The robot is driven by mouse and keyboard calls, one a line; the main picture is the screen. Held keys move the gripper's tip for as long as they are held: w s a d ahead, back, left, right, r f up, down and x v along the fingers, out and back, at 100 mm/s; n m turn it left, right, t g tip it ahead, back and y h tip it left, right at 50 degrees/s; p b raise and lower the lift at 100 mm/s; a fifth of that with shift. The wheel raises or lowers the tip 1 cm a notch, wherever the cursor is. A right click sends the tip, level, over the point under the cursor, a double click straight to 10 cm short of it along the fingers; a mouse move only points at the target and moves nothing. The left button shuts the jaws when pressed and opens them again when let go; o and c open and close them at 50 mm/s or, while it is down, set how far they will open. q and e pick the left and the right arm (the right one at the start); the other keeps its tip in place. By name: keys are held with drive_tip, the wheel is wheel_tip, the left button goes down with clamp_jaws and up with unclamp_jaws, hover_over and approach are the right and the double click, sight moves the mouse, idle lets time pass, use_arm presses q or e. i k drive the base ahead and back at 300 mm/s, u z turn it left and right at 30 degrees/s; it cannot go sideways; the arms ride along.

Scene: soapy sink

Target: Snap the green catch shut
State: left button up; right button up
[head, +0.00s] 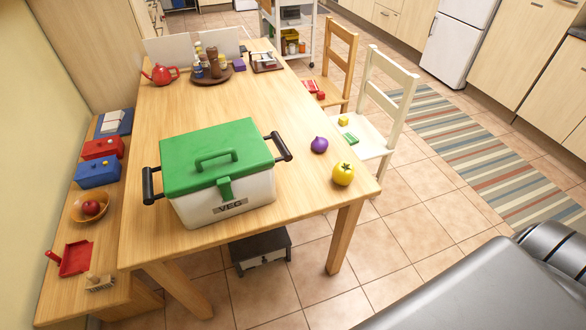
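A white box (250,194) labelled VEG stands at the near end of the wooden table (310,205). The green catch (225,188) is at the middle of the box's front edge, above the label. It hangs from the lid's edge over the front wall; I cannot tell whether it is engaged. Black side handles stick out at the left (150,186) and right (279,148). Neither of my grippers is in view.
A red teapot (160,74) and a tray of jars (211,77) stand at the far end. The middle of the table is clear. A bench (117,220) runs along the left.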

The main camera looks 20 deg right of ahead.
sight(223, 184)
drive_tip(key=z, duration=2.85)
drive_tip(key=i, duration=2.05)
drive_tip(key=u, duration=3.2)
